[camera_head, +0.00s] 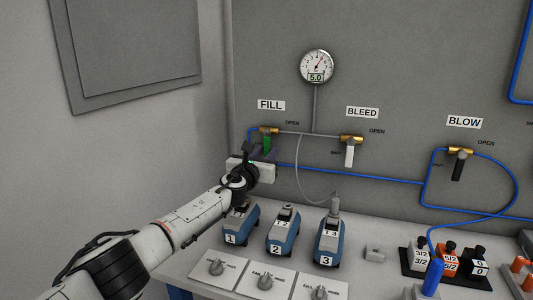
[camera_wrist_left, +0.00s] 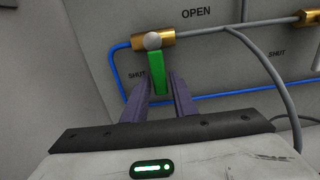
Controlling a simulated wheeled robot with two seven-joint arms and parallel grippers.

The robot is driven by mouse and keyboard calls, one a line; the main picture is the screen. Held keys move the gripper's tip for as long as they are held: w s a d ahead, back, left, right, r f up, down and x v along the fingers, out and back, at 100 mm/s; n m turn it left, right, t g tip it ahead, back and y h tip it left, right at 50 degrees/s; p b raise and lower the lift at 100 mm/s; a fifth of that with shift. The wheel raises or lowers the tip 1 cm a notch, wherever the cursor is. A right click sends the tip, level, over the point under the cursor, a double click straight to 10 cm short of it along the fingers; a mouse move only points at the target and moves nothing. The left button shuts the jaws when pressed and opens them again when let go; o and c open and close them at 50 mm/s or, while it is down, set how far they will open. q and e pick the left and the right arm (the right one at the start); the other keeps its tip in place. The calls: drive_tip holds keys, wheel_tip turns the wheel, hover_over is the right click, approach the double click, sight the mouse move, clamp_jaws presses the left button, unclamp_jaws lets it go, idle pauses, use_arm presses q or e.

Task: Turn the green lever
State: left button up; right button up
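The green lever (camera_wrist_left: 157,72) hangs down from a brass valve (camera_wrist_left: 168,38) on the grey wall panel, slightly tilted, next to a SHUT mark. In the head view the green lever (camera_head: 267,143) shows under the FILL sign, partly hidden by my gripper. My left gripper (camera_wrist_left: 160,88) is open, with its two purple fingers on either side of the lever's lower end. A gap shows between the lever and the fingers. In the head view my left gripper (camera_head: 263,152) is at the lever. My right gripper is not in view.
A white lever (camera_head: 350,154) under BLEED and a black lever (camera_head: 457,167) under BLOW are to the right. A gauge (camera_head: 317,66) reads 5.0. Blue tubing runs along the wall. Several blue devices (camera_head: 283,234) and knobs stand on the bench below.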

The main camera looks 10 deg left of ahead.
sight(266, 152)
use_arm(q)
drive_tip(key=shift+o, duration=0.7)
drive_tip(key=shift+s+a+r+p, duration=0.15)
drive_tip(key=shift+s+p, duration=0.1)
drive_tip(key=shift+p, duration=0.35)
drive_tip(key=s+p, duration=0.2)
drive_tip(key=shift+s, duration=0.3)
drive_tip(key=s, duration=0.7)
drive_tip(key=shift+a+p, duration=0.25)
drive_tip(key=shift+p, duration=0.2)
drive_tip(key=shift+s, duration=0.1)
